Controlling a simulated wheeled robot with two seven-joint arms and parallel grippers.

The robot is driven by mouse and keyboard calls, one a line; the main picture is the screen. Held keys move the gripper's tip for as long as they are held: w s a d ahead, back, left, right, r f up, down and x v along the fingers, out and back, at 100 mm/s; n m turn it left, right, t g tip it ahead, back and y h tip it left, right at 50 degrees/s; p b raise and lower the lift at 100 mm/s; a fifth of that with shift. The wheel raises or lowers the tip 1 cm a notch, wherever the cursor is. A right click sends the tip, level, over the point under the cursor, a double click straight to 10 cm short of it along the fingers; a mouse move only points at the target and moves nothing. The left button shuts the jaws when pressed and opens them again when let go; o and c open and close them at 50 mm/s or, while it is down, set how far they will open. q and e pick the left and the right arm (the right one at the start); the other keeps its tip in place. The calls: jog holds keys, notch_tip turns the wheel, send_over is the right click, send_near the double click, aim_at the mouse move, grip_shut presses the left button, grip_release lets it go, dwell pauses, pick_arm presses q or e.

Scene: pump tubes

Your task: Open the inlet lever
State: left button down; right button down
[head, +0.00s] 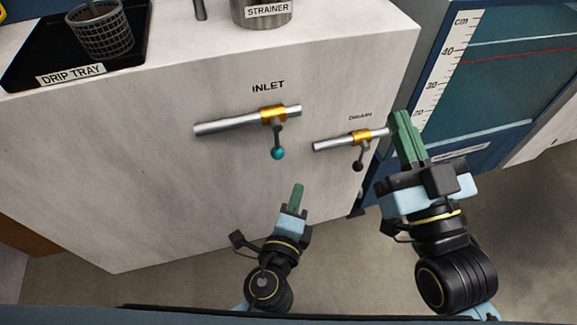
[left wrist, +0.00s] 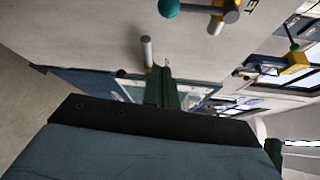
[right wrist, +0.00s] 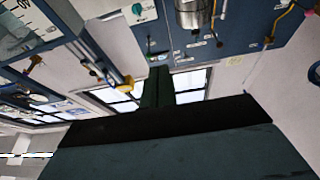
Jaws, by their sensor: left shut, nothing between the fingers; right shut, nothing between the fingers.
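The inlet valve (head: 273,115) is a brass body on a horizontal metal pipe (head: 225,126), below the INLET label on the white cabinet front. Its lever (head: 277,136) hangs down and ends in a teal ball knob (head: 278,153). The teal knob also shows at the top of the left wrist view (left wrist: 169,8). My left gripper (head: 298,187) is shut and empty, with green fingers pointing up, below and slightly right of the knob and apart from it. My right gripper (head: 403,117) is shut and empty, right of the drain valve.
The drain valve (head: 361,137) has a lever with a black knob (head: 358,166), hanging down, to the right of the inlet. A blue-framed tank with a cm scale (head: 450,50) stands at the right. A drip tray (head: 30,72) and a strainer (head: 262,10) are on top of the cabinet.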

aim_at(277, 141)
pick_arm(q)
jog(key=shift+f, duration=0.15)
pick_arm(e)
jog(key=shift+s+r+t, duration=0.35)
jog(key=shift+r+t, duration=0.05)
jog(key=shift+r, duration=0.4)
